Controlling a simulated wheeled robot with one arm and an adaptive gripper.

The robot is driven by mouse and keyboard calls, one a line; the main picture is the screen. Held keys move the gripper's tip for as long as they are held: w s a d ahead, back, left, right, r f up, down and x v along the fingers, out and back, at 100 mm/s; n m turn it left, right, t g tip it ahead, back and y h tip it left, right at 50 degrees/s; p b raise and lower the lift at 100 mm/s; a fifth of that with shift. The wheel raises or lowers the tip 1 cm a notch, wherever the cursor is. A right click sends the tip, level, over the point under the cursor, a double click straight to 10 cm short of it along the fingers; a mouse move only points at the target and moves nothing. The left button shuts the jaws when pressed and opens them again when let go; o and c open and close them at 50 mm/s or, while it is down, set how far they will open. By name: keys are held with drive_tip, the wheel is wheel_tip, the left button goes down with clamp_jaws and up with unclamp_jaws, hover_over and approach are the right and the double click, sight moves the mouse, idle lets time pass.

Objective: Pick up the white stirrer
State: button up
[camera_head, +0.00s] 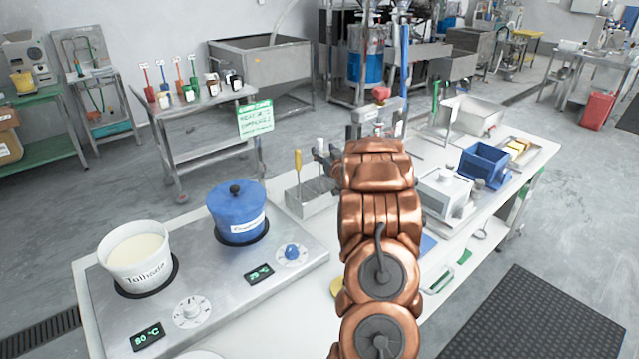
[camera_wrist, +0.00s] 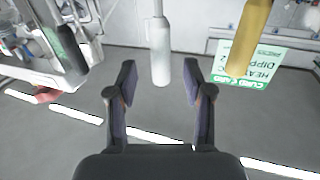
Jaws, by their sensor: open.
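The white stirrer shows in the wrist view as a thick white upright handle (camera_wrist: 160,52), in the middle between and just beyond the fingertips. My gripper (camera_wrist: 160,78) is open, with one finger on each side of the handle and a gap on both sides. In the head view my gripper (camera_head: 325,152) is a small dark shape at the metal holder (camera_head: 312,200), largely hidden by my copper arm.
A yellow-handled tool (camera_head: 297,160) stands in the same holder; its handle (camera_wrist: 250,35) is close to the right finger in the wrist view. A dark-and-green handle (camera_wrist: 65,45) is at the left. A blue pot (camera_head: 236,212) and white pot (camera_head: 136,256) stand on the hotplate.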

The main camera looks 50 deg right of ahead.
sight(321, 148)
drive_tip(key=shift+p+x, duration=0.7)
drive_tip(key=shift+x, duration=1.2)
drive_tip(key=shift+a, duration=0.1)
drive_tip(key=shift+c, duration=0.3)
clamp_jaws()
